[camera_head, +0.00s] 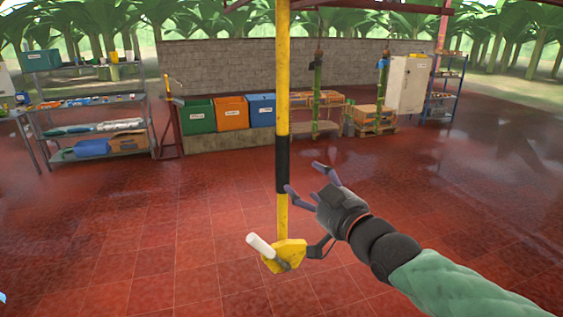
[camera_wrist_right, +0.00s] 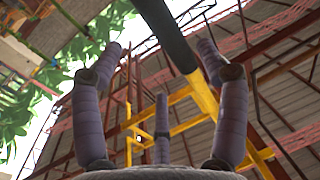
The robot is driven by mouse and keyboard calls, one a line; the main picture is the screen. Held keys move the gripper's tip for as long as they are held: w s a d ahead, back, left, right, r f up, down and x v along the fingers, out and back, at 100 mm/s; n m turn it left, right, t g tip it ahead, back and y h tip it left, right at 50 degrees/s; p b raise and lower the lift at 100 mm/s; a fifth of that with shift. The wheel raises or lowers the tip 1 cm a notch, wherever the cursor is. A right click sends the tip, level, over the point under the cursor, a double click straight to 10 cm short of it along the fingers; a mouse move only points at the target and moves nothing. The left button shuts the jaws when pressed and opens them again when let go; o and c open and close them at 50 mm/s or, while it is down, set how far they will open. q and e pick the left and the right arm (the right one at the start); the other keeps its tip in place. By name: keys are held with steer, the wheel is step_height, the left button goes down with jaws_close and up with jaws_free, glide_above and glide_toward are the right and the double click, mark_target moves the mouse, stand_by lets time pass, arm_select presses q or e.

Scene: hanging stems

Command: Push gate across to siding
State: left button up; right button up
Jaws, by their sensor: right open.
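A yellow pole (camera_head: 282,70) with a black sleeve (camera_head: 283,163) hangs upright in front of me. At its foot is a yellow block (camera_head: 284,256) with a white-ended handle (camera_head: 262,245). My right gripper (camera_head: 303,178) is open just right of the sleeve, one finger overlapping its edge; contact is unclear. In the right wrist view the black sleeve (camera_wrist_right: 165,35) passes beyond and between the spread purple fingers (camera_wrist_right: 163,100). The pole leads up to yellow overhead framework (camera_wrist_right: 190,128). Which part is the gate or the siding I cannot tell.
Green, orange and blue bins (camera_head: 231,114) stand by the back wall. Two green stems (camera_head: 317,95) hang right of them. A loaded shelf (camera_head: 88,110) is at left; a pale cabinet (camera_head: 409,85) is at back right. The red tiled floor around the pole is clear.

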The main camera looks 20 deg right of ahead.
mark_target(285, 165)
steer(key=p+x, duration=0.1)
steer(key=x, duration=0.9)
steer(key=shift+w+a, duration=0.15)
steer(key=shift+w, duration=0.2)
steer(key=shift+w, duration=0.1)
jaws_close()
